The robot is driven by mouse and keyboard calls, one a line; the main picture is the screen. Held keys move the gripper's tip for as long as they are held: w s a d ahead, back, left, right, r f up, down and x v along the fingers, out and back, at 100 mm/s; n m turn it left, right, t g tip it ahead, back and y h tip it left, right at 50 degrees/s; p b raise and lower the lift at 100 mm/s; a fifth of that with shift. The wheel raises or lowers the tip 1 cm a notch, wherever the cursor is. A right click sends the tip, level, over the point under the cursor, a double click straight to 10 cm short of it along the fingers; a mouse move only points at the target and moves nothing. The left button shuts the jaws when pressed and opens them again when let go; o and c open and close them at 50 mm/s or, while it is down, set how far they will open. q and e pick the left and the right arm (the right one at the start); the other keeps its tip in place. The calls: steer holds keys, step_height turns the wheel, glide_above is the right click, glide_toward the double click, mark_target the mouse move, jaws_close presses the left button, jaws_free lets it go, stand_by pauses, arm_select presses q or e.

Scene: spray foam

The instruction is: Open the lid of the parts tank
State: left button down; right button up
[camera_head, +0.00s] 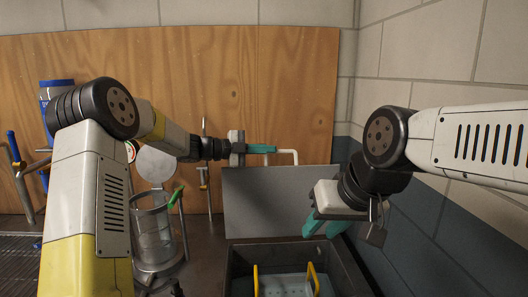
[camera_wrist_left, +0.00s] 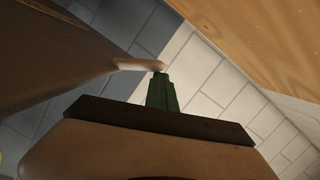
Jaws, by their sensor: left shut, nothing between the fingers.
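The parts tank (camera_head: 350,268) is a dark grey box at the lower right of the head view. Its flat grey lid (camera_head: 262,195) stands raised, close to upright, along the tank's back edge. My left gripper (camera_head: 274,149) is above the lid's top edge, apart from it, with its teal fingers shut and empty. The shut fingers also show in the left wrist view (camera_wrist_left: 160,92). My right gripper (camera_head: 322,232) hangs over the tank's back right, in front of the lid. Its two teal fingers are spread, with nothing seen between them. Whether it touches the lid is unclear.
Yellow handles (camera_head: 311,276) stand up inside the tank. A pale pipe (camera_head: 294,155) bends close to my left fingertips. A glass-sided vessel (camera_head: 152,232) with a round raised lid (camera_head: 156,164) stands left. A wooden board (camera_head: 280,85) and block wall are behind.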

stand_by(0.3)
arm_select(q)
steer(key=f+v, duration=0.1)
steer(key=v, duration=0.6)
steer(key=s+a+m+g+y, duration=0.1)
steer(key=s+a+m+y, duration=0.2)
steer(key=s+m+y, duration=1.15)
steer(key=s+a+f+m+t, duration=0.1)
steer(key=s+a+m, duration=0.4)
steer(key=s+m, duration=0.5)
steer(key=s+a+f+m+t, duration=0.2)
steer(key=s+a+m, duration=0.4)
steer(key=m, duration=1.3)
steer(key=s, duration=0.4)
steer(key=shift+s+f, duration=0.25)
steer(key=shift+f, duration=0.15)
steer(key=shift+a, duration=0.1)
